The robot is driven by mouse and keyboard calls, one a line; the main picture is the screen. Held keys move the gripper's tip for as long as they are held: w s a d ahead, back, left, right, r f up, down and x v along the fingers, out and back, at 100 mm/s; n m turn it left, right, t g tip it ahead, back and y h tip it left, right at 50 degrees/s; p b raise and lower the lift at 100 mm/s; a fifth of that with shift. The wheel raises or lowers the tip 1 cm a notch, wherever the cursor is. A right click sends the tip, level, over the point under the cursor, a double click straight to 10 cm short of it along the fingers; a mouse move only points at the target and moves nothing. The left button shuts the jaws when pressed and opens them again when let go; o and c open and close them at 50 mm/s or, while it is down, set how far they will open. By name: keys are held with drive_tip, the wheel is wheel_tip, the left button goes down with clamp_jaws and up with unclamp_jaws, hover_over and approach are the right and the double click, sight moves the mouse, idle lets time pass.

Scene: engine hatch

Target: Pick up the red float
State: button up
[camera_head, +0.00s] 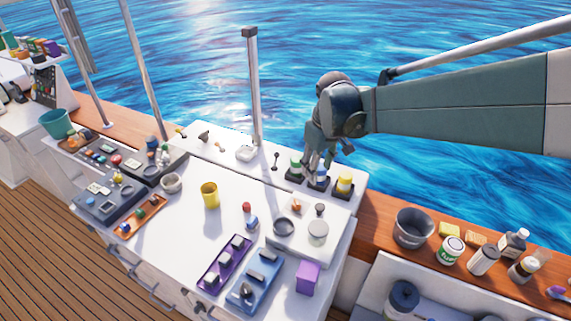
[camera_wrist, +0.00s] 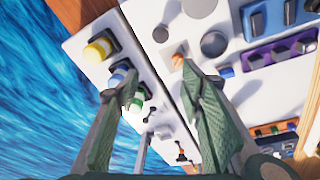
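A small red-topped piece (camera_head: 246,207), which may be the red float, stands on the white worktop (camera_head: 180,225), beside a small blue piece (camera_head: 251,222). A small orange-red piece (camera_head: 297,206) sits on a raised white board; it also shows in the wrist view (camera_wrist: 179,60), beyond the fingertips. I cannot tell for certain which is the float. My gripper (camera_head: 318,165) points down above the worktop's far edge, near the capped bottles.
Green, blue and yellow-capped bottles (camera_head: 344,184) stand in dark holders under my gripper. A yellow cup (camera_head: 209,195), purple tray (camera_head: 224,262), blue tray (camera_head: 257,282) and purple box (camera_head: 307,278) occupy the worktop. A metal post (camera_head: 253,90) rises at the back. The worktop's left middle is clear.

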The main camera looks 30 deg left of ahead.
drive_tip(key=s+a+f+n+g, duration=0.1)
drive_tip(key=a+f, duration=0.3)
drive_tip(key=a, duration=0.3)
drive_tip(key=s+a+f+n, duration=0.1)
drive_tip(key=a+f+n, duration=0.1)
drive_tip(key=a+f, duration=0.3)
drive_tip(key=n+h, duration=0.1)
drive_tip(key=n, duration=0.1)
hover_over(246, 204)
drive_tip(key=shift+g, duration=0.4)
wheel_tip(246, 204, down, 8)
drive_tip(key=shift+d+r, duration=0.1)
drive_tip(key=shift+d, duration=0.05)
drive_tip(key=shift+f, duration=1.3)
drive_tip(key=shift+f, duration=0.15)
drive_tip(key=shift+f, duration=2.5)
